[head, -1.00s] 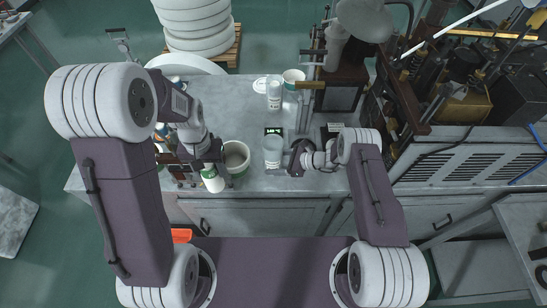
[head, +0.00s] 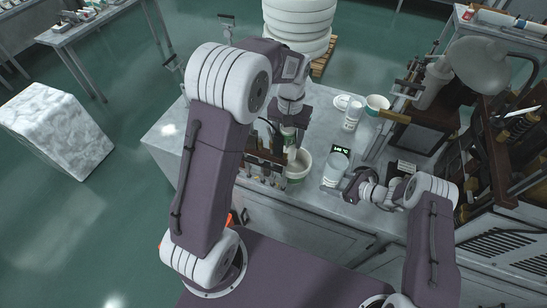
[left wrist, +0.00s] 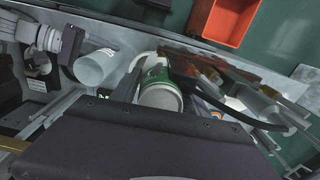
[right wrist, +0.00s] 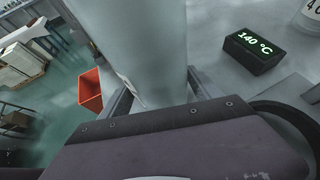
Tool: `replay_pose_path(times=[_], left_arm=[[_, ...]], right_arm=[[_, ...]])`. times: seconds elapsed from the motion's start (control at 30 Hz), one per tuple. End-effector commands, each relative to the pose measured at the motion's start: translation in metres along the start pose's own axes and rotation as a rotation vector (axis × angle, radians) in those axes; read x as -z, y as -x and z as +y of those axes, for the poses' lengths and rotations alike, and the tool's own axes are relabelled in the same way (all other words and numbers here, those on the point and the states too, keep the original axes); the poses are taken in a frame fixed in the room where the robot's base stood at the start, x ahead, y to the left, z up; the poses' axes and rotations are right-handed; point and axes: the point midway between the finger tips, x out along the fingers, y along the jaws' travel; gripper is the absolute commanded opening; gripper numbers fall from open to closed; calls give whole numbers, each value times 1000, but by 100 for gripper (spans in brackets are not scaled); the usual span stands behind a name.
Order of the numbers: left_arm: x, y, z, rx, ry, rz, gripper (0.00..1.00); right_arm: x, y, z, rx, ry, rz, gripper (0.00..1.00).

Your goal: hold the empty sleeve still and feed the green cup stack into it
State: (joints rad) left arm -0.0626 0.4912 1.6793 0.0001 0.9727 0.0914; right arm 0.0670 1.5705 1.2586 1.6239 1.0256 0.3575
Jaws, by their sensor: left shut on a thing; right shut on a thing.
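The sleeve (head: 336,167) is a pale, translucent cylinder standing at the front of the grey bench. My right gripper (head: 352,182) is shut on its side; in the right wrist view the sleeve (right wrist: 135,45) fills the space between the fingers. In the left wrist view the stack (left wrist: 160,94) shows a white end and a green side. The sleeve (left wrist: 95,68) is beside it there. The stack's far end is hidden.
A 140 °C display (right wrist: 255,52) sits behind the sleeve. A clear container (head: 353,113) and a white cup (head: 377,105) stand farther back. Tool fixtures (head: 262,168) are at left. An orange bin (left wrist: 230,20) is low in front.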

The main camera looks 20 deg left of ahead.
Motion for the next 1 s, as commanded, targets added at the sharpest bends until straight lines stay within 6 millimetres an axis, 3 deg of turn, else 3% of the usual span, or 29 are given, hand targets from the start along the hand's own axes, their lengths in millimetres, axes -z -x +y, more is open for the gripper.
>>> replay_pose_path(times=[0.1, 0.2, 0.5, 0.77, 1.0], left_arm=[[36, 17, 34, 0, -50, 2, 12], [58, 25, 67, 0, -103, 0, 12], [80, 17, 140, 1, -232, -4, 12], [67, -2, 164, 1, -288, -2, 12], [66, -1, 166, 1, -291, 0, 12]], right_arm=[[0, 0, 0, 0, 0, 0, 24], [0, 0, 0, 0, 0, 0, 24], [0, 0, 0, 0, 0, 0, 24], [0, 0, 0, 0, 0, 0, 24], [0, 0, 0, 0, 0, 0, 24]])
